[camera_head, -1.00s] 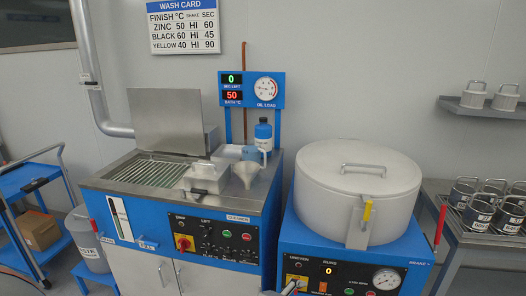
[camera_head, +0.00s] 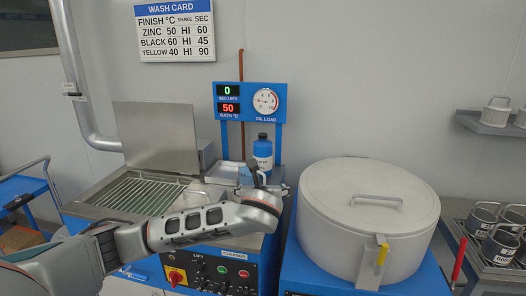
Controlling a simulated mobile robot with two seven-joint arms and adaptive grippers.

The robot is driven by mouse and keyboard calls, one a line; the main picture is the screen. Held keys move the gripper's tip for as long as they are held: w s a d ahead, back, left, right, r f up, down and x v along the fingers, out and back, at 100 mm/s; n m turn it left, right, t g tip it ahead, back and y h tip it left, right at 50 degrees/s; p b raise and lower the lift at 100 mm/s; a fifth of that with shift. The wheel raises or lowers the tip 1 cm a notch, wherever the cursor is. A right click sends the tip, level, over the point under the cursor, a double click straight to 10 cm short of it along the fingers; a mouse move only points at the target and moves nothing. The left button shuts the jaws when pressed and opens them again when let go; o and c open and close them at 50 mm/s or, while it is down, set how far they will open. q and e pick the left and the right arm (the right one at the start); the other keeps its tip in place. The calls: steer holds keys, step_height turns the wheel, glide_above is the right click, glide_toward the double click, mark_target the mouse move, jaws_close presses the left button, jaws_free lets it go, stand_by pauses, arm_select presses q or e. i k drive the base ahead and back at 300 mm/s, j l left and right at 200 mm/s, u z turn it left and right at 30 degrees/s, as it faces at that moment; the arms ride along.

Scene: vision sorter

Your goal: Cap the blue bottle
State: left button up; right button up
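The blue bottle (camera_head: 263,151) stands upright at the back right of the wash bench, below the gauge panel. It has a pale label and a small dark top; I cannot tell whether that is a cap or an open neck. No separate cap can be made out. My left gripper (camera_head: 258,180) is just in front of and below the bottle, over the bench's right part. Its dark fingers are small and partly hidden by my wrist, so I cannot tell whether they are open or shut. My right gripper is not in view.
A slatted drain (camera_head: 130,195) and raised lid (camera_head: 157,137) are at the left of the bench. A large round drum (camera_head: 335,215) with a handled lid stands close on the right. The display panel (camera_head: 250,103) rises behind the bottle.

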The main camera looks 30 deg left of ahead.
mark_target(262, 149)
steer(key=i+j, duration=0.65)
steer(key=i, duration=0.25)
